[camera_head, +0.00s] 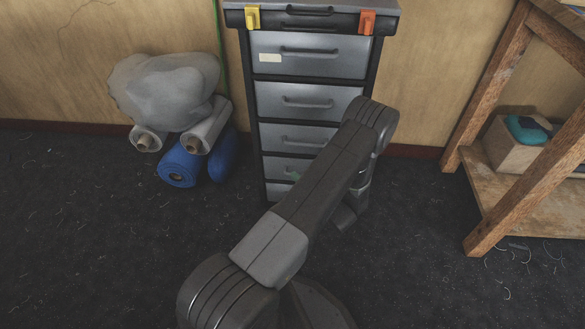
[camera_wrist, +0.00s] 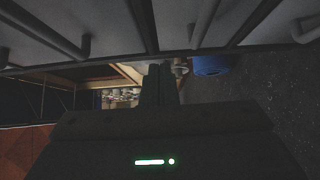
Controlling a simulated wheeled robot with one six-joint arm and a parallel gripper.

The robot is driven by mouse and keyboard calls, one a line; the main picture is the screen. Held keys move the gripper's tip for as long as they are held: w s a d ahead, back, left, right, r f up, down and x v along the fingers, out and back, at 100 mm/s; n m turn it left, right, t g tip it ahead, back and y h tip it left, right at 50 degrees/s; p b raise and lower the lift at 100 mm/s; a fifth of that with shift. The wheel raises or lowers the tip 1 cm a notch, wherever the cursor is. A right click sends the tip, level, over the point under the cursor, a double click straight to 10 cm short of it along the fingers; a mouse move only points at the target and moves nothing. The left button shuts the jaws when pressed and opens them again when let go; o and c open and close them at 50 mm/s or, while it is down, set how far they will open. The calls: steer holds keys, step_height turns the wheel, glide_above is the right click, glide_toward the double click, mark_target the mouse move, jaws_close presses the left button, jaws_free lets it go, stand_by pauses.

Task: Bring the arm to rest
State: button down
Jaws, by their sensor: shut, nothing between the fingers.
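My arm reaches from the bottom of the head view up to a bend in front of the grey drawer cabinet (camera_head: 312,100), then folds downward. My gripper (camera_wrist: 160,82) shows in the wrist view as two dark fingers, shut together with nothing between them. In the head view the arm mostly hides it, with only a dark part of the wrist end showing low beside the cabinet. Drawer fronts and handles of the cabinet (camera_wrist: 190,22) fill the top of the wrist view, close to the gripper. I cannot tell whether anything touches.
Grey and blue rolls (camera_head: 178,165) lie at the left under a pale grey bundle (camera_head: 165,85). A wooden workbench (camera_head: 485,190) with a box (camera_head: 515,145) on its low shelf stands at right. Dark carpet (camera_head: 80,240) is clear at the lower left.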

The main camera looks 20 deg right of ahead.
mark_target(292, 164)
steer(key=p+v, duration=0.1)
steer(key=v, duration=0.5)
steer(key=shift+s, duration=0.25)
steer(key=shift+w+a, duration=0.1)
steer(key=b+x, duration=0.1)
steer(key=x, duration=0.3)
steer(key=d+x, duration=0.1)
steer(key=x, duration=0.3)
steer(key=d+b+x, duration=0.1)
steer(key=x, duration=0.3)
steer(key=shift+w+d+b, duration=0.15)
steer(key=shift+w+b, duration=0.15)
steer(key=shift+w, duration=0.05)
steer(key=shift+w+d, duration=0.2)
steer(key=shift+w, duration=0.2)
steer(key=shift+w+r, duration=0.1)
